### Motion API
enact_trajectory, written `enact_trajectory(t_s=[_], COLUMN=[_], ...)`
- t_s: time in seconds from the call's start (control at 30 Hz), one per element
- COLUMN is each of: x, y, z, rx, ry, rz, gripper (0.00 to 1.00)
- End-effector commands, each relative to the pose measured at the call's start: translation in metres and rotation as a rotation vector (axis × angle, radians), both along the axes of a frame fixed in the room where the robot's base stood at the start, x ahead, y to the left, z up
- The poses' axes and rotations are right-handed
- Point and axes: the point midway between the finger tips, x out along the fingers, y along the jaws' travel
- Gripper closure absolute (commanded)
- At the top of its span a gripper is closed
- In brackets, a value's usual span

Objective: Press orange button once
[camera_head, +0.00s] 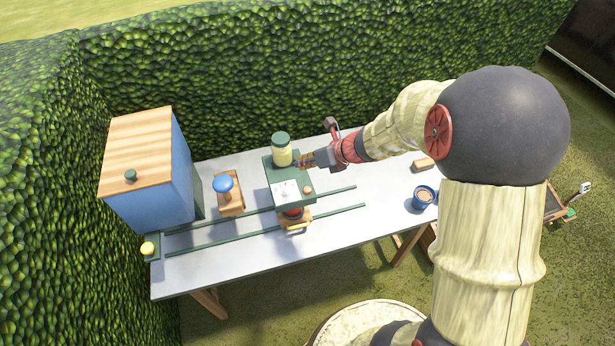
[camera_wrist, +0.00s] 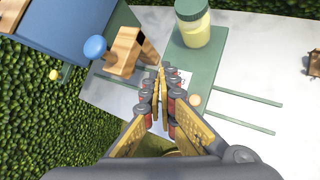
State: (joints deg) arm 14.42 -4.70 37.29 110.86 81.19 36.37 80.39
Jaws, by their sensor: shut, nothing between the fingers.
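The small round orange button (camera_head: 307,189) sits on the top right of a green machine (camera_head: 273,176), beside a white panel (camera_head: 285,192). The button also shows in the wrist view (camera_wrist: 195,100), just right of my fingers. My gripper (camera_head: 302,161) is shut and empty. It hangs above the machine, near the jar and behind the button in the head view. In the wrist view my fingertips (camera_wrist: 162,72) cover part of the white panel. I cannot tell the exact height above the machine; no contact with the button shows.
A jar with a green lid (camera_head: 281,151) stands on the machine's back. A blue-knobbed wooden stand (camera_head: 229,195), a blue box (camera_head: 172,195) and a yellow button (camera_head: 147,248) are left. Green rails (camera_head: 340,212) cross the table. A blue pot (camera_head: 422,198) stands right; a hedge borders the back.

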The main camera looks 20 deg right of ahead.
Motion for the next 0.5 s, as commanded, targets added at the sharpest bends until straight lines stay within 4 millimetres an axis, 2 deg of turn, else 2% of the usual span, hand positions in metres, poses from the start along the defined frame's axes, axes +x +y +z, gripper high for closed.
enact_trajectory(t_s=[0.1, 0.2, 0.5], x=[0.014, 0.020, 0.021], y=[-0.019, -0.028, -0.030], z=[-0.018, -0.029, -0.033], rx=[0.131, 0.186, 0.204], ry=[0.103, 0.143, 0.154], rz=[-0.216, -0.311, -0.340], gripper=[1.00, 1.00, 1.00])
